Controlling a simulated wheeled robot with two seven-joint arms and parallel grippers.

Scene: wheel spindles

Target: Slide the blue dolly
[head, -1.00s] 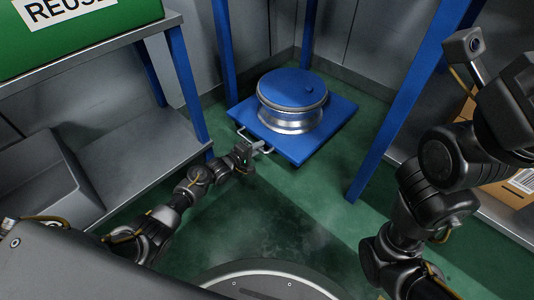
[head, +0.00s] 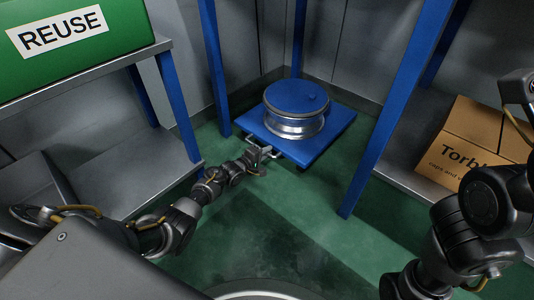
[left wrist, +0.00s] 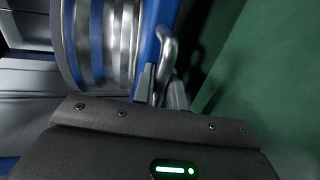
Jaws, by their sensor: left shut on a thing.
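The blue dolly (head: 325,140) is a flat square platform on the green floor between blue posts. A silver wheel rim with a blue disc on top (head: 296,108) sits on it. My left gripper (head: 262,152) is at the dolly's near left edge, shut on its metal handle (head: 250,155). In the left wrist view the fingers (left wrist: 162,90) close around the bent silver handle (left wrist: 166,50), beside the blue platform edge and the shiny rim. My right arm shows at the right, but its gripper is out of the picture.
Blue posts stand left (head: 215,70) and right (head: 388,120) of the dolly, with grey walls behind. A green REUSE bin (head: 75,65) is on the left shelf. A cardboard box (head: 470,130) is on the right shelf. The green floor in front is clear.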

